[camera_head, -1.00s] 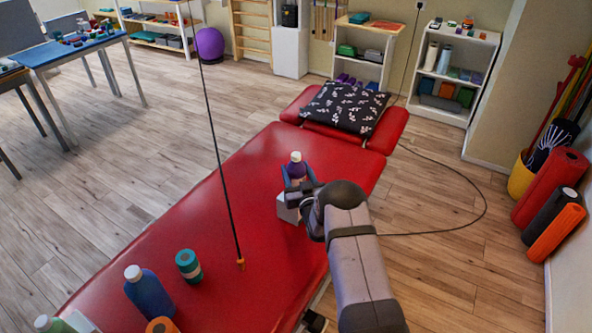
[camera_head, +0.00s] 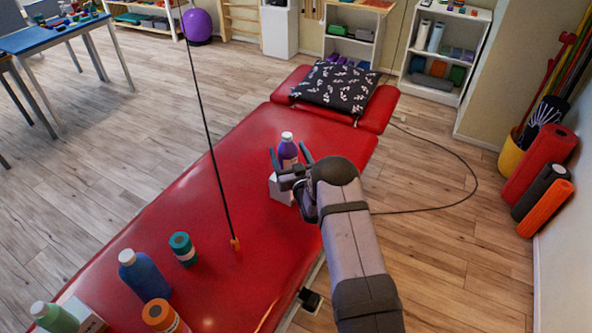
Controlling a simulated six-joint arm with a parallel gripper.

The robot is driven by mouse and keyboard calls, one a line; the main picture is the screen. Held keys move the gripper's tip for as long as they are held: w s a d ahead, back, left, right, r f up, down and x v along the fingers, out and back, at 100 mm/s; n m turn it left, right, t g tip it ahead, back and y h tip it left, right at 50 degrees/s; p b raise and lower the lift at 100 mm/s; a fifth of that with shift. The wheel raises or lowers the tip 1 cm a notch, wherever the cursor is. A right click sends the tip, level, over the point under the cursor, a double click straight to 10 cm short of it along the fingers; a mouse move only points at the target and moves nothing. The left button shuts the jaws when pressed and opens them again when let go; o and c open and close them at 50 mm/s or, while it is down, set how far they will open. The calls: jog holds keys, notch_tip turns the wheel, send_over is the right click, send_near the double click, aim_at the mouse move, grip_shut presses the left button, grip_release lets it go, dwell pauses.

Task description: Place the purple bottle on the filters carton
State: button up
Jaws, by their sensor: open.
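The purple bottle (camera_head: 288,152) with a white cap stands upright on the red treatment table, at its middle. A small white carton (camera_head: 281,189) is just below it in the picture. My gripper (camera_head: 290,157) is open, with one finger on each side of the bottle and a visible gap around it. The bottle's base is hidden behind the gripper, so I cannot tell whether it rests on the white carton or behind it. Another pale carton (camera_head: 86,316) lies at the lower left, partly hidden. No lettering is readable on either carton.
The red table (camera_head: 215,200) also bears a blue bottle (camera_head: 146,278), a teal roll (camera_head: 183,250), an orange-topped container (camera_head: 162,316) and a green bottle (camera_head: 55,318). A thin dark cord (camera_head: 208,135) runs down to the table. A patterned pillow (camera_head: 337,85) lies at the far end.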

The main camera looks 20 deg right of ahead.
jog(key=s+b, duration=0.2)
jog(key=s, duration=0.9)
jog(key=s+a+r+g, duration=0.1)
jog(key=s+a+g, duration=0.2)
jog(key=s+g, duration=0.6)
jog(key=s+a+g, duration=0.3)
jog(key=s+g, duration=0.6)
jog(key=s, duration=1.7)
jog(key=shift+a+r, duration=0.2)
jog(key=shift+r, duration=0.15)
